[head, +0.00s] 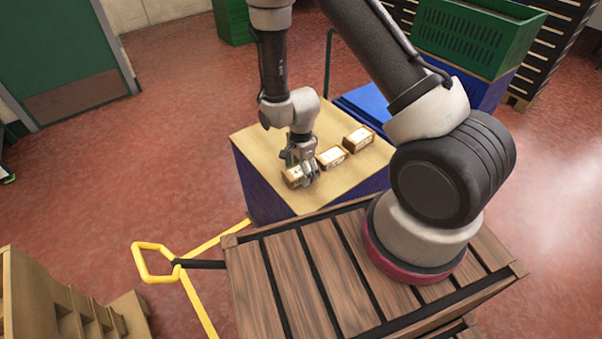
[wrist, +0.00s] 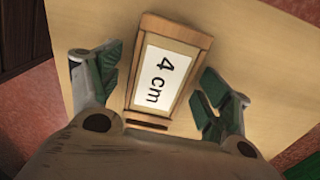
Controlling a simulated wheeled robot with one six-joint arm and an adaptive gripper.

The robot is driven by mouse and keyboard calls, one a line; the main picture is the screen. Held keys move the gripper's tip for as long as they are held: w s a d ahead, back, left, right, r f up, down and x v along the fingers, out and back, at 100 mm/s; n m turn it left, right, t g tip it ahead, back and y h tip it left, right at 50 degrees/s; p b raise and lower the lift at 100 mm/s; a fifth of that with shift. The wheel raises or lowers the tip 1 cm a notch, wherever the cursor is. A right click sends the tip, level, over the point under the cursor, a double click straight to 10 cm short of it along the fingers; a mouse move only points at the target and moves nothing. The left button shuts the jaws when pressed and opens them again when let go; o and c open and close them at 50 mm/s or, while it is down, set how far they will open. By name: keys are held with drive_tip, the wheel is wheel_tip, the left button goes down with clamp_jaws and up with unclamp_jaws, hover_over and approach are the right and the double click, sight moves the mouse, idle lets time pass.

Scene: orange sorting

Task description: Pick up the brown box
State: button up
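Three small brown boxes with white labels stand in a row on a tan-topped table (head: 262,143). The nearest brown box (head: 291,177) is at the left end, partly hidden by my gripper (head: 305,175). In the wrist view this brown box (wrist: 165,75) carries a label reading "4 cm" and lies between the two green-padded fingers of my gripper (wrist: 158,88). The fingers are spread, with a gap on each side of the box. The middle box (head: 331,157) and the far box (head: 358,139) stand to the right, apart from my gripper.
The table has blue sides and bare room left of the boxes. A blue bin with a green crate (head: 465,40) stands behind on the right. My wooden-slatted base is in front, with a yellow handle (head: 152,262) at its left. Wooden shelving (head: 50,300) stands at lower left.

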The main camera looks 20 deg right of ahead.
drive_tip(key=c, duration=1.1)
drive_tip(key=shift+r, duration=0.1)
